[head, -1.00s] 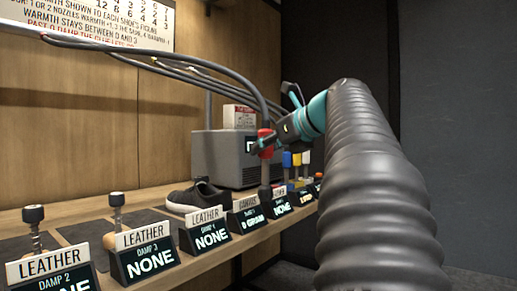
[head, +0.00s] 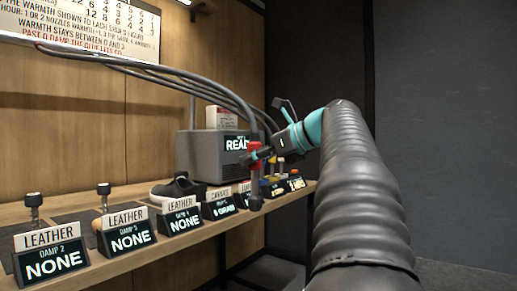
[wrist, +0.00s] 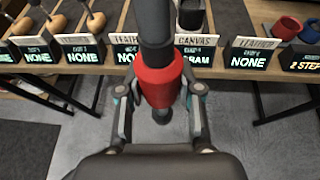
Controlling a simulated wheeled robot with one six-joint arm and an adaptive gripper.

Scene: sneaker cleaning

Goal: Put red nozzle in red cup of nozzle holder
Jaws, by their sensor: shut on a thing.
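The red nozzle (wrist: 158,80) has a red collar on a dark hose and points down. In the head view it also shows as a red band (head: 256,153). My gripper (wrist: 159,112) is shut around the red collar and holds the nozzle in front of the bench edge, over the floor. In the head view my gripper (head: 262,155) is at the centre. The nozzle holder's red cup (wrist: 287,28) stands at the top right of the wrist view, right of and apart from the nozzle. A blue cup (wrist: 311,33) is beside it.
A bench (head: 195,235) carries several shoe stations with signs (head: 131,237) along its front edge. A black sneaker (head: 177,189) and a grey machine (head: 203,158) stand on it. Hoses (head: 165,73) run overhead from the left. The floor (wrist: 235,130) before the bench looks clear.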

